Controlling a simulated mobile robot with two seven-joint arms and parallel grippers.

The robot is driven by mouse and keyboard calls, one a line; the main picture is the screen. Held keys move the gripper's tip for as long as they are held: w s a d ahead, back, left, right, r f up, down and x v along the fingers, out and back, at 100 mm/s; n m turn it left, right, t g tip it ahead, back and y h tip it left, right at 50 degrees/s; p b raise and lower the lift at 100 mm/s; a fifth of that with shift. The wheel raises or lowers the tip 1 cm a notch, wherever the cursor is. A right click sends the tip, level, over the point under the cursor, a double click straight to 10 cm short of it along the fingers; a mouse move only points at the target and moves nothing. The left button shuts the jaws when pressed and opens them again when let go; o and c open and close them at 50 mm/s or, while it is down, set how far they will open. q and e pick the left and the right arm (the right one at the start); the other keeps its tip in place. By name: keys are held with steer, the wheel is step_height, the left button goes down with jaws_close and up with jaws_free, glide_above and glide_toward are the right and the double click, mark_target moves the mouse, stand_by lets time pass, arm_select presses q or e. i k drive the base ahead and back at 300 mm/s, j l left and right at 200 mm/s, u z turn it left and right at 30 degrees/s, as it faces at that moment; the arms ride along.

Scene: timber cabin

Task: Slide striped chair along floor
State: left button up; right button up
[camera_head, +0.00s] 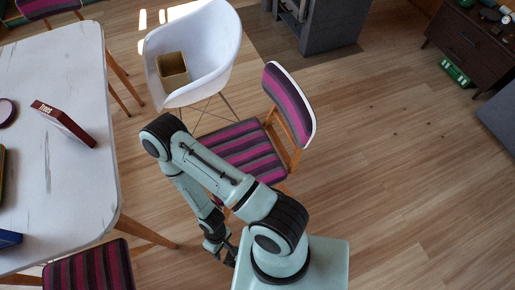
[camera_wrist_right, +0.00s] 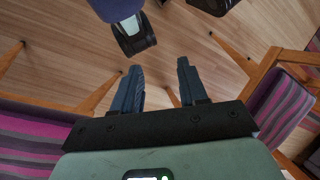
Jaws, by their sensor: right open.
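A striped chair (camera_head: 233,150) with a pink, purple and dark seat, wooden frame and tilted backrest (camera_head: 289,103) stands right of the table in the head view. My right arm crosses in front of its seat and hides part of it. My right gripper (camera_head: 222,249) hangs low, just below the seat's front left in the picture. In the wrist view the right gripper (camera_wrist_right: 158,82) is open, with nothing between its fingers. Striped fabric shows at left (camera_wrist_right: 35,137) and a wooden-framed striped part (camera_wrist_right: 285,100) at right; I cannot tell which chairs these are. My left gripper is not in view.
A white table (camera_head: 75,200) with a red book (camera_head: 64,122) fills the left. A white shell chair (camera_head: 197,50) holding a brown box (camera_head: 172,67) stands behind the striped chair. Another striped chair (camera_head: 90,268) is at lower left. Floor at right (camera_head: 400,170) is clear.

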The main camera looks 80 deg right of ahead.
mark_target(246, 144)
steer(key=z, duration=2.75)
steer(key=l+u, duration=0.1)
steer(key=u, duration=0.3)
steer(key=l+u, duration=0.1)
steer(key=u, duration=0.25)
steer(key=l+u, duration=0.15)
steer(key=u, duration=0.25)
steer(key=l+u, duration=0.15)
steer(key=u, duration=0.2)
steer(key=l+u, duration=0.25)
steer(key=k+l+u, duration=0.25)
steer(key=l, duration=0.2)
steer(key=l+u, duration=0.25)
steer(key=k+l+u, duration=0.1)
steer(key=l, duration=0.25)
steer(key=k+l+u, duration=0.1)
steer(key=k+l, duration=0.25)
steer(key=l, duration=0.25)
steer(key=k+l, duration=0.2)
steer(key=l, duration=0.2)
steer(key=k+l+u, duration=0.1)
steer(key=l, duration=0.4)
